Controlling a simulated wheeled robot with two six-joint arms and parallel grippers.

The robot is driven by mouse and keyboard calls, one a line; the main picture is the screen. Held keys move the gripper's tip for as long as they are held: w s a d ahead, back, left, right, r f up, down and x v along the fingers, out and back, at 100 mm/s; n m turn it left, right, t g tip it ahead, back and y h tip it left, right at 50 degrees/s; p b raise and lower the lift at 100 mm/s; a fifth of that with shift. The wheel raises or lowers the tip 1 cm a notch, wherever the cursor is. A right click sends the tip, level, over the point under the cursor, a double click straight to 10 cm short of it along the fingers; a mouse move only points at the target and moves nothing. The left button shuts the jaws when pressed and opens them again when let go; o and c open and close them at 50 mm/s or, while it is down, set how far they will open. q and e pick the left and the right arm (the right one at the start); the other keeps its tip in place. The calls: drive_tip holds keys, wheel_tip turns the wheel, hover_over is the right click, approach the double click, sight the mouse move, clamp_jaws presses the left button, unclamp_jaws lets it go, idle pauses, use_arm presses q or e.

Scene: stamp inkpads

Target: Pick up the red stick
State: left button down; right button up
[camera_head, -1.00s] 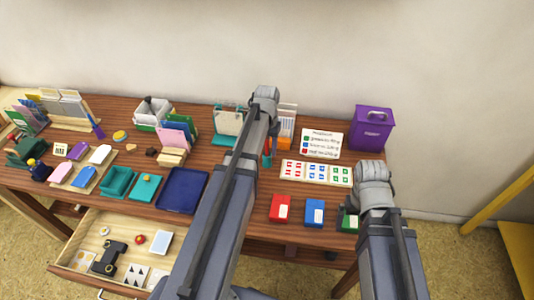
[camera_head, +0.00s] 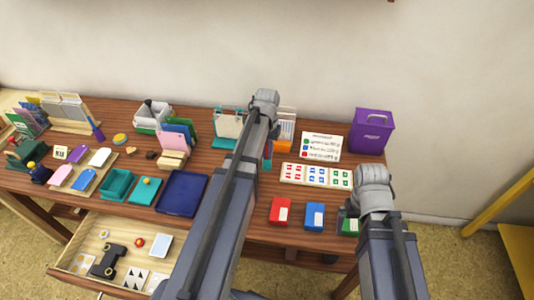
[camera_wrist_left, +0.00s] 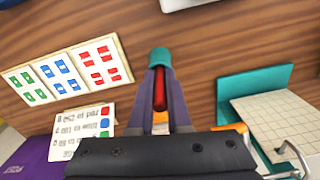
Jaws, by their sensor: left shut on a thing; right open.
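The red stick (camera_wrist_left: 160,92) shows upright between the two dark fingers of my left gripper (camera_wrist_left: 161,82) in the left wrist view. The gripper is shut on it. A teal end piece (camera_wrist_left: 160,57) sits at the stick's far end, past the fingertips, above the wooden table. In the head view the teal piece (camera_head: 267,164) shows just right of my left arm, which hides most of the stick. My right gripper (camera_head: 343,219) is open, largely hidden by its own arm, close to the green inkpad (camera_head: 350,226).
Red (camera_head: 280,212) and blue (camera_head: 314,216) inkpads stand along the front edge. A stamped card strip (camera_head: 316,174), a list card (camera_head: 321,146) and a purple box (camera_head: 372,130) stand behind. A teal stand (camera_wrist_left: 262,82) is close right of the left gripper. The drawer (camera_head: 75,268) is open.

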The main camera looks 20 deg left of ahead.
use_arm(q)
drive_tip(key=shift+r, duration=0.1)
use_arm(e)
drive_tip(key=shift+r, duration=0.15)
use_arm(q)
wheel_tip(320, 180, up, 10)
drive_tip(key=p, duration=1)
use_arm(e)
wheel_tip(320, 180, up, 10)
use_arm(q)
drive_tip(key=c, duration=1.5)
unclamp_jaws()
clamp_jaws()
use_arm(e)
drive_tip(key=shift+c, duration=0.2)
